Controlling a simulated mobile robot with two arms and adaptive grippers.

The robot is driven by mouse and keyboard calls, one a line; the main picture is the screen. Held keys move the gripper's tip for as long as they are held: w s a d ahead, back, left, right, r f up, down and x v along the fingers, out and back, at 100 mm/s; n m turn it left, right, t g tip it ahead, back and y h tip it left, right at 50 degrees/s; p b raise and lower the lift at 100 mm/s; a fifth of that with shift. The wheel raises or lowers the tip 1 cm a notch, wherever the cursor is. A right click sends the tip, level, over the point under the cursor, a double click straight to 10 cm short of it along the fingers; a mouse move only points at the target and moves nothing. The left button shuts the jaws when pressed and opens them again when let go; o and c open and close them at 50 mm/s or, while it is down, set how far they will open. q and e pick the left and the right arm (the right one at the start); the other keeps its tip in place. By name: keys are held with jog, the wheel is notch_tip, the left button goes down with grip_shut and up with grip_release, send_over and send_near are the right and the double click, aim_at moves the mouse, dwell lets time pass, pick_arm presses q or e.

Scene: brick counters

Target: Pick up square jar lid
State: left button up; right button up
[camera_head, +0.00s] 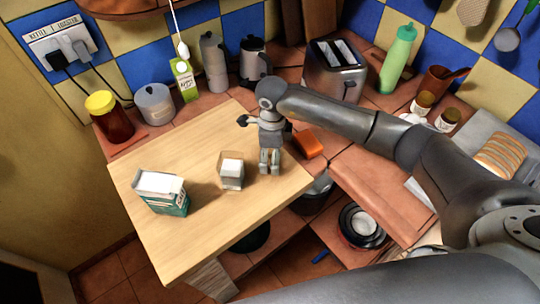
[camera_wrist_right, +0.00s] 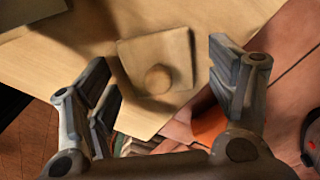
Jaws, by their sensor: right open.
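In the head view my right gripper (camera_head: 270,161) points down over the right part of the wooden counter. A small square container (camera_head: 231,171) with a white top stands just left of it. I cannot tell in the head view whether the lid is part of this container or hidden by the gripper. My left gripper is not in view.
A green and white carton (camera_head: 168,196) stands on the left of the wooden counter (camera_head: 215,230). An orange block (camera_head: 309,143) lies right of my gripper. Canisters, a toaster (camera_head: 335,72) and a green bottle (camera_head: 397,60) line the back. The counter's front and middle-left are clear.

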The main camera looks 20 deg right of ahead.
jog(key=c, duration=1)
